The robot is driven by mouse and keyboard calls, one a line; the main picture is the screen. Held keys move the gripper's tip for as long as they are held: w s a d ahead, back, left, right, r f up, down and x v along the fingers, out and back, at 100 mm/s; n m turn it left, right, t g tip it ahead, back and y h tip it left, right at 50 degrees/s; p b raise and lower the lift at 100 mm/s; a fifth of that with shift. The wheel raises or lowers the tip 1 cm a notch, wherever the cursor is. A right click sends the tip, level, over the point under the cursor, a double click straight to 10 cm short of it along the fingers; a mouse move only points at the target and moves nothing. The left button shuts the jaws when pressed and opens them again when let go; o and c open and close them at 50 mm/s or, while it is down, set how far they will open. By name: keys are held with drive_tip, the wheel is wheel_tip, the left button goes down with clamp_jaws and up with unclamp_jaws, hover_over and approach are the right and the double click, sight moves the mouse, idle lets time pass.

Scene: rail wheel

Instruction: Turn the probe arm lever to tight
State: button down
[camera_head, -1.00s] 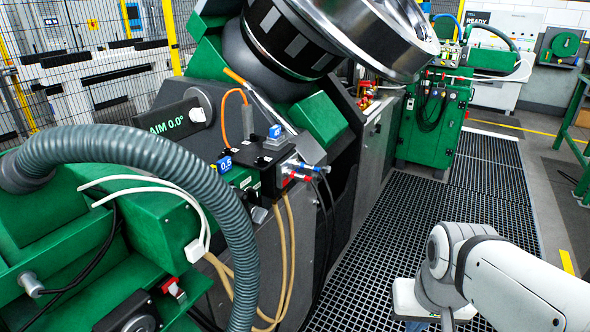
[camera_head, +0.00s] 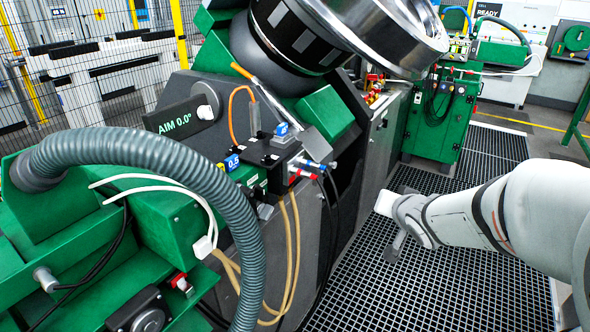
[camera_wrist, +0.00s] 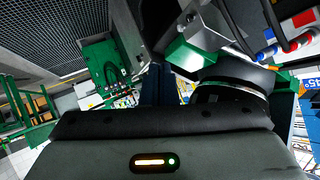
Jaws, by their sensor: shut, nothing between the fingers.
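The black probe block (camera_head: 275,155) sits on the machine front, with a slanted rod and an orange cable rising above it. Small red and blue handles (camera_head: 308,168) stick out at its right end; I cannot tell which part is the probe arm lever or how it is set. In the wrist view, red and blue parts (camera_wrist: 270,50) show at the upper right. My gripper (camera_head: 390,225) is right of the block in the head view, over the floor grating and apart from the block. It is shut and empty; its dark fingers (camera_wrist: 158,85) show in the wrist view.
A thick grey hose (camera_head: 160,155) arches across the left front. Tan hoses (camera_head: 290,255) hang below the block. The large shiny wheel (camera_head: 395,35) overhangs from above. A green cabinet (camera_head: 437,120) stands behind. Free room lies over the grating (camera_head: 400,300).

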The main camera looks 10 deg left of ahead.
drive_tip(key=w+a+y, duration=0.2)
drive_tip(key=a+y, duration=0.4)
drive_tip(key=a, duration=0.2)
drive_tip(key=n+g+y+p, duration=0.2)
drive_tip(key=g+y, duration=0.7)
approach(248, 203)
drive_tip(key=w+d+f, duration=0.1)
drive_tip(key=w+d, duration=0.2)
drive_tip(key=w+a, duration=0.1)
drive_tip(key=a, duration=0.8)
drive_tip(key=shift+w+f, duration=0.2)
drive_tip(key=shift+f, duration=0.2)
drive_tip(key=shift+s+a+p, duration=0.1)
drive_tip(key=shift+a+p, duration=0.1)
drive_tip(key=shift+p, duration=0.1)
drive_tip(key=p, duration=0.1)
drive_tip(key=s+m+p, duration=0.1)
drive_tip(key=p, duration=0.1)
drive_tip(key=shift+a+f+m, duration=0.2)
drive_tip(key=shift+f+m, duration=0.1)
